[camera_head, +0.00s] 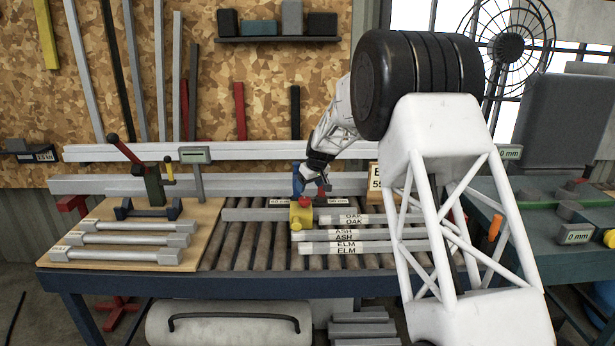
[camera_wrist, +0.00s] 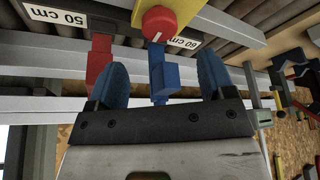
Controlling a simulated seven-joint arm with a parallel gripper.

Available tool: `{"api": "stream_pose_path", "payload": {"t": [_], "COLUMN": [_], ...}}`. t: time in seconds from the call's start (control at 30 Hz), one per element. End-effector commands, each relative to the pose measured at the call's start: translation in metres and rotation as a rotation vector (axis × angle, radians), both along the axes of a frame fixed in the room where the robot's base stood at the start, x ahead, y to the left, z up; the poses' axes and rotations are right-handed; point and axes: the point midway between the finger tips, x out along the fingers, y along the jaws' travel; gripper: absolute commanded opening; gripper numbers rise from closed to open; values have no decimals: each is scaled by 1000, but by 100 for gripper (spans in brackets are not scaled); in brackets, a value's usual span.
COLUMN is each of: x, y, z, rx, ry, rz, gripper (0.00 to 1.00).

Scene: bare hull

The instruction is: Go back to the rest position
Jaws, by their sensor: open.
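My gripper (camera_head: 312,183) is over the back part of the roller table, just behind a yellow block with a red knob (camera_head: 301,217). In the wrist view its two blue fingers (camera_wrist: 159,85) are spread apart. A blue piece (camera_wrist: 160,75) shows between them, with space on both sides, and a red piece (camera_wrist: 100,55) shows by the left finger. I cannot tell whether the fingers touch either piece. The yellow block with its red knob (camera_wrist: 159,22) lies beyond the fingertips. My white arm reaches in from the right.
Bars labelled OAK, ASH and ELM (camera_head: 345,234) lie on the rollers (camera_head: 240,258). A wooden board (camera_head: 205,220) with grey bars and a red-handled clamp (camera_head: 150,180) is at left. Long pale rails (camera_head: 240,152) run behind. A side bench (camera_head: 540,190) stands at right.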

Motion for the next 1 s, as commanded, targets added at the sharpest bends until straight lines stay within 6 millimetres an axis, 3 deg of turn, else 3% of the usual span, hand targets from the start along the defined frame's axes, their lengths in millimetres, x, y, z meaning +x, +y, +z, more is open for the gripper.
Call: {"api": "stream_pose_path", "payload": {"t": [0.17, 0.37, 0.73, 1.0], "x": [-11, -41, -128, -197], "y": [-4, -15, -44, -63], "z": [12, 37, 94, 125], "rx": [0, 0, -4, -8], "ry": [1, 11, 37, 58], "rz": [-10, -39, -116, -175], "gripper": [76, 76, 76, 76]}}
